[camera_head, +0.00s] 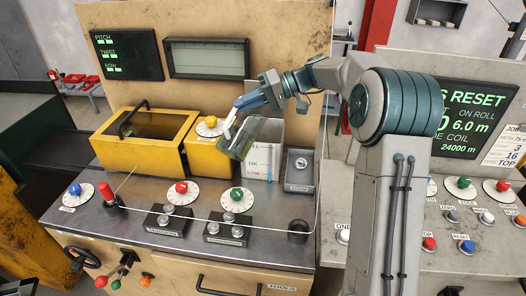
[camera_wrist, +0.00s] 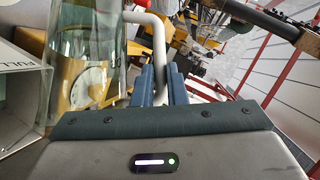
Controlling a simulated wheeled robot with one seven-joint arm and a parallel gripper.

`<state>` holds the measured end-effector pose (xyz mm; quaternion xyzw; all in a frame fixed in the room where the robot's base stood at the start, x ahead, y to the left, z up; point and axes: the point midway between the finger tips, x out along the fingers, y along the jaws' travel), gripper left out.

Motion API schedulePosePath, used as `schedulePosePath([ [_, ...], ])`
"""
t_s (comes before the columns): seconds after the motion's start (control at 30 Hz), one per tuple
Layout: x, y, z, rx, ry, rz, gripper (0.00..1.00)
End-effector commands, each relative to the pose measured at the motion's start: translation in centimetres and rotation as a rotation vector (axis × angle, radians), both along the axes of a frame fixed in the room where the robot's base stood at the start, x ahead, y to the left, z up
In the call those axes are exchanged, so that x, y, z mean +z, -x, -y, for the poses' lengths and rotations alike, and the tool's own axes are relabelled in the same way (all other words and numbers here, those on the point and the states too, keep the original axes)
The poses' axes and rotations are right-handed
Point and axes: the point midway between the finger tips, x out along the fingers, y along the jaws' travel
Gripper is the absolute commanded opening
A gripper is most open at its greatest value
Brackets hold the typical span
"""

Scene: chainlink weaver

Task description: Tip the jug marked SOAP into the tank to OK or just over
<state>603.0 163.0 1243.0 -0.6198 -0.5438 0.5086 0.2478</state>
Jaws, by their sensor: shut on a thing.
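My gripper (camera_head: 245,104) is shut on the pale handle of a clear, greenish jug (camera_head: 239,143). The jug is tilted, in front of the left side of the tank (camera_head: 274,137). The tank is a pale, open-topped box with OK and a red LOW marked on its front. In the wrist view the jug (camera_wrist: 88,35) stands left of my fingers (camera_wrist: 164,82), its handle (camera_wrist: 158,40) running between them. The tank (camera_wrist: 22,85) shows at the left edge with FULL on it. I see no SOAP marking. I cannot tell the tank's level or whether liquid is flowing.

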Motion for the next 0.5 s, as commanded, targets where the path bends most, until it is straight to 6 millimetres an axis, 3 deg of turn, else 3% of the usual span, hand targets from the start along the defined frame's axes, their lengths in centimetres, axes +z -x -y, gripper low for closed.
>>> schedulePosePath([
  [0.5, 0.55, -0.28, 0.19, 0.000, -0.017, -0.022, 0.00],
])
